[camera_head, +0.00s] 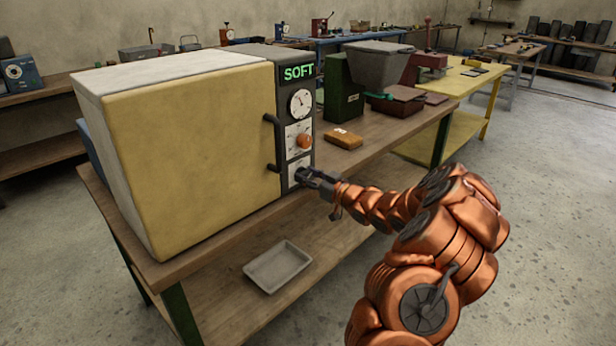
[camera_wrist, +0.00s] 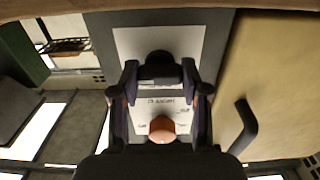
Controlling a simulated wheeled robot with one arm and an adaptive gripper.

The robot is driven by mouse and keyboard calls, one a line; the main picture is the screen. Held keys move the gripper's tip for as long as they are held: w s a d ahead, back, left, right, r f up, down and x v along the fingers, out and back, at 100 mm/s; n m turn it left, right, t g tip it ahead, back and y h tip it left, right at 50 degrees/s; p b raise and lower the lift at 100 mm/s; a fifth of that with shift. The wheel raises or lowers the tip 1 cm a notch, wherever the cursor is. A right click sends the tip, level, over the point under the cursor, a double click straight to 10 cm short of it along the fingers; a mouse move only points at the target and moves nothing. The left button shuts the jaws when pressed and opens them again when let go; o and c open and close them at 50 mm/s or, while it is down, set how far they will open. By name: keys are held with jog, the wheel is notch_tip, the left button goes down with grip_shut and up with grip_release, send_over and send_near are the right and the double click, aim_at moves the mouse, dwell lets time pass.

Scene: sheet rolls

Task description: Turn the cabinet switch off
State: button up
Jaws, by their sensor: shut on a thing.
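The cabinet (camera_head: 190,140) is a large box with a yellow door and a grey control panel (camera_head: 284,110) on its right side. The panel has a lit green "SOFT" display (camera_head: 298,73), a round dial (camera_head: 301,103) and an orange knob (camera_head: 303,141). My gripper (camera_head: 305,176) is at the lowest white plate of the panel. In the wrist view, my gripper (camera_wrist: 160,80) has its fingers closed around a black switch (camera_wrist: 159,62) on this plate (camera_wrist: 200,42). The orange knob (camera_wrist: 162,128) also shows there. The switch's exact position cannot be told.
The cabinet's dark door handle (camera_head: 272,142) stands out just left of my gripper. A brown box (camera_head: 343,139) and a green box (camera_head: 343,91) are on the wooden bench, right of the panel. A grey tray (camera_head: 278,266) lies on the lower shelf. The floor at right is clear.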

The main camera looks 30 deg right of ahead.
jog(key=shift+f+b, duration=0.1)
jog(key=shift+b, duration=0.2)
jog(key=n+b, duration=1.7)
jog(key=b, duration=0.3)
jog(key=shift+f, duration=0.1)
jog(key=shift+n+b, duration=0.4)
jog(key=o, duration=1.1)
jog(key=shift+o, duration=0.2)
jog(key=shift+r, duration=0.2)
